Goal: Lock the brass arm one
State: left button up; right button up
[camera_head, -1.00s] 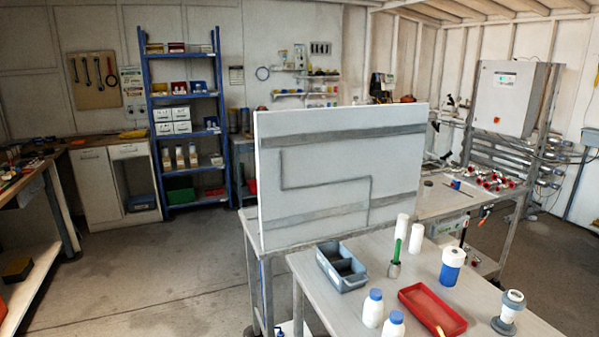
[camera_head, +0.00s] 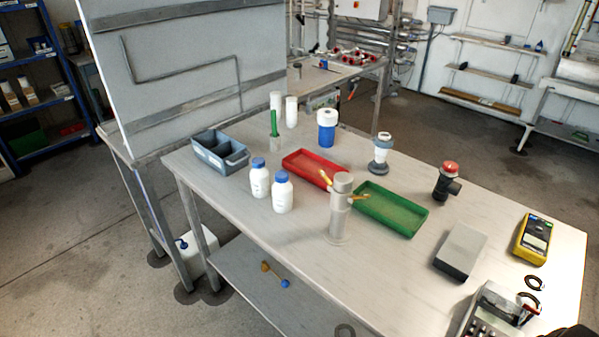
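A grey upright cylinder (camera_head: 338,218) stands near the front edge of the metal table. Two brass arms stick out from its upper part: one brass arm (camera_head: 325,178) points up and left, the other brass arm (camera_head: 358,196) points right. Which of them is arm one, and whether either is locked, I cannot tell. The left arm overlaps the red tray (camera_head: 298,160) in the picture and the right one the green tray (camera_head: 397,222).
Two blue-capped bottles (camera_head: 281,194), a grey divided bin (camera_head: 212,150) and a blue-white container (camera_head: 327,130) share the table. A grey box (camera_head: 461,249), a yellow meter (camera_head: 534,238) and a red-topped black valve (camera_head: 447,180) lie to the right. The table's front strip is fairly clear.

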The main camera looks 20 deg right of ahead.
aim_at(322, 173)
jog(key=i+z, duration=0.2)
jog(key=z, duration=0.2)
jog(key=i+z, duration=0.2)
jog(key=z, duration=0.25)
jog(key=i+j+z, duration=0.15)
jog(key=z, duration=0.25)
